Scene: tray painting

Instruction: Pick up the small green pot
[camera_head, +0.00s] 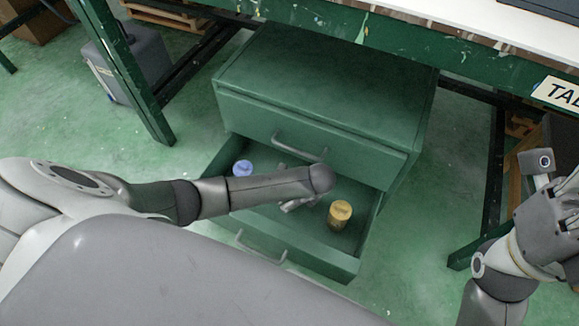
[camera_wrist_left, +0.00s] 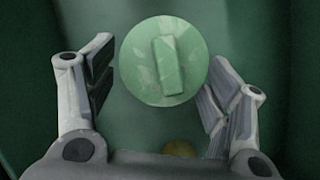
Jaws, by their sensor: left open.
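The small green pot (camera_wrist_left: 163,60) has a round lid with a raised bar across it. In the left wrist view it sits between the fingertips of my left gripper (camera_wrist_left: 162,82), nearer their tips than the palm. The fingers are apart, with a visible gap on the left and the right finger close to the lid's edge. In the head view my left gripper (camera_head: 291,203) reaches down into the open drawer, and my arm hides the green pot. My right gripper (camera_head: 563,215) is at the right edge, away from the drawer, and its fingers are not clear.
The open lower drawer (camera_head: 318,262) also holds a blue pot (camera_head: 242,169) at left and a yellow pot (camera_head: 340,213) at right. The closed upper drawer (camera_head: 345,150) with its handle is just behind. A green table frame (camera_head: 440,50) stands above the cabinet.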

